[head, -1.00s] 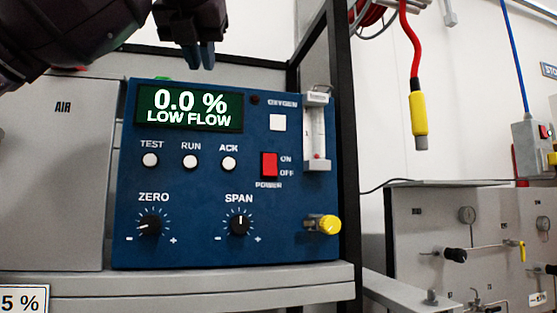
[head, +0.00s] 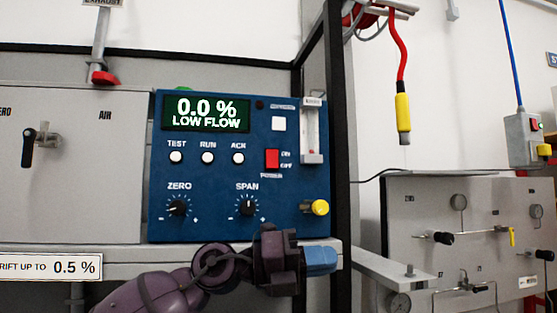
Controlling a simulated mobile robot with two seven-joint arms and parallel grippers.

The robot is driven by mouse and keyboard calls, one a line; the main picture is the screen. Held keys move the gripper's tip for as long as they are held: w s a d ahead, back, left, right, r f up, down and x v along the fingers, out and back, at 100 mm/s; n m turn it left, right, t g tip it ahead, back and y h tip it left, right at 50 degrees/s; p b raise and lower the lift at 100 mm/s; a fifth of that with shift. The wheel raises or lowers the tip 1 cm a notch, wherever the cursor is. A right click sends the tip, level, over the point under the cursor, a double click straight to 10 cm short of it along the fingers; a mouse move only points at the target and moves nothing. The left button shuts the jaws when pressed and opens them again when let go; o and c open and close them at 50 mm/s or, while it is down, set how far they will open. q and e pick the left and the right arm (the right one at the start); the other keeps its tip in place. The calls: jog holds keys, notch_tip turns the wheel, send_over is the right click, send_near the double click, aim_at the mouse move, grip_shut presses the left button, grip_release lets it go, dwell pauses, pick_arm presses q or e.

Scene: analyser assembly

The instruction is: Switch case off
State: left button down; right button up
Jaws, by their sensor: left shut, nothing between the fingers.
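The analyser case (head: 222,222) is a blue panel on a grey shelf. Its display (head: 206,112) is lit and reads 0.0 % LOW FLOW. The red power rocker switch (head: 272,159) sits right of the ACK button, beside its ON and OFF labels; which way it is tipped I cannot tell. My left gripper (head: 322,261) is shut and empty, its blue fingers pointing right. It shows in front of the shelf edge, below the panel and the switch, and appears apart from them. My right gripper is not in view.
A yellow knob (head: 319,207) sticks out at the panel's lower right, above my left fingers. A flowmeter tube (head: 312,132) is above it. A black frame post (head: 343,130) stands to the right. A grey cabinet (head: 75,190) with a black handle is at left.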

pick_arm(q)
jog(key=s+a+f+n+t+y, duration=0.1)
jog(key=a+f+n+t+y, duration=0.45)
jog(key=f+n, duration=0.55)
jog(key=a+f+n+t+y, duration=0.2)
jog(key=a+f+n+t, duration=0.55)
jog(key=f, duration=0.55)
jog(key=s+a+f+n+t+y, duration=0.1)
jog(key=a+f+n+t+y, duration=0.35)
jog(key=f+n, duration=0.75)
jog(key=s+a+f+n+g+y, duration=0.3)
jog(key=s+a+f+n, duration=0.2)
jog(key=s+f, duration=0.6)
jog(key=s+a+f+n+g+y, duration=0.4)
jog(key=s+a+f, duration=0.4)
jog(key=s+f, duration=0.3)
notch_tip(320, 180, down, 3)
jog(key=shift+s+a+r+n, duration=0.2)
jog(key=shift+a+n, duration=0.2)
jog(key=shift+n, duration=0.25)
jog(key=shift+s+a, duration=0.1)
jog(key=shift+a, duration=0.05)
